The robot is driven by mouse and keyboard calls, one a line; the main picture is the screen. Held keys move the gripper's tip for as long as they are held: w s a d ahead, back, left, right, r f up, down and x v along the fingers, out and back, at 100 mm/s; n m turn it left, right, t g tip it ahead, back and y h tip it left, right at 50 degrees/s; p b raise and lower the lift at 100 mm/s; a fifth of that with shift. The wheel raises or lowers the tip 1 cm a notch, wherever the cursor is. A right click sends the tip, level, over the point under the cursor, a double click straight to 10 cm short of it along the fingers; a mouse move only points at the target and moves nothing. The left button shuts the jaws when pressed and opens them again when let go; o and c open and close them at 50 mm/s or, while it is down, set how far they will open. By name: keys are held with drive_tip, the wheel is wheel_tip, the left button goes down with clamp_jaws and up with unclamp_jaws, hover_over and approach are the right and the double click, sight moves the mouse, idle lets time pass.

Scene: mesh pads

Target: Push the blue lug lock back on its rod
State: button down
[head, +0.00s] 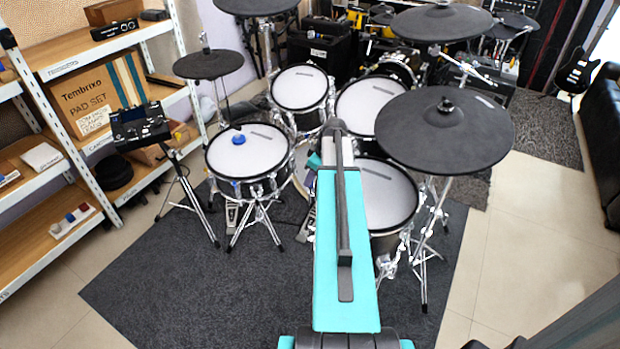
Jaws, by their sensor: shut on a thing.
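I cannot make out the blue lug lock on any rod. The snare pad (248,150) has a white mesh head, a black hoop and chrome tension rods. It stands left of my arm. My turquoise arm reaches forward over the mat and hides part of the kit. A small turquoise part of my wrist shows just left of the arm's far end, near the snare's right side. My gripper's fingers are hidden behind the arm. A round blue piece (239,140) lies on the snare head. Whether it is a lug lock I cannot tell.
A white block with red and blue bits (72,220) sits on the left shelf. A large black cymbal pad (444,130) overhangs right of my arm. A small cymbal pad (208,65) stands behind the snare. The dark mat (180,285) is clear at front left.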

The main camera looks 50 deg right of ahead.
drive_tip(key=c, duration=1.6)
unclamp_jaws()
drive_tip(key=shift+c, duration=0.2)
drive_tip(key=shift+r, duration=0.1)
drive_tip(key=v, duration=1.3)
drive_tip(key=shift+r, duration=0.3)
drive_tip(key=shift+s+a, duration=0.1)
